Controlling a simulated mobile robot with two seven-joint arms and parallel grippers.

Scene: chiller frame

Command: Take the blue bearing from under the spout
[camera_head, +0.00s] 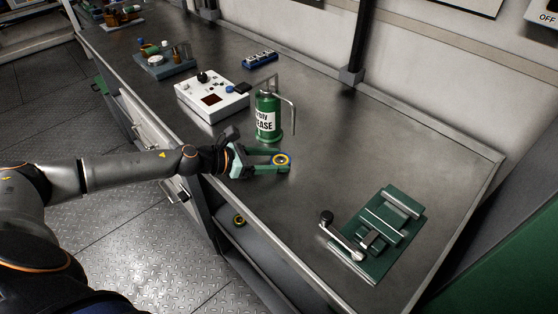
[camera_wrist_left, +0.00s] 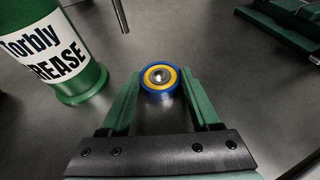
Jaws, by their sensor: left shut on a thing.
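The blue bearing (camera_head: 282,160), a blue ring with a yellow band and metal centre, is between the fingertips of my left gripper (camera_head: 281,161). In the left wrist view the bearing (camera_wrist_left: 160,77) sits between the green fingers (camera_wrist_left: 160,88), which are shut on it. The green grease can (camera_head: 267,118) stands upright just behind; its label shows in the left wrist view (camera_wrist_left: 45,50). Its bent spout (camera_head: 293,115) comes down on the right side. The bearing is in front of the spout and apart from it. I cannot tell whether it touches the bench. My right gripper is not in view.
A white control box (camera_head: 211,97) stands left of the can, with a blue rack (camera_head: 260,59) behind. A green fixture with a lever (camera_head: 385,232) lies at the right. A ringed part (camera_head: 239,220) sits on the shelf below. Bench between can and fixture is clear.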

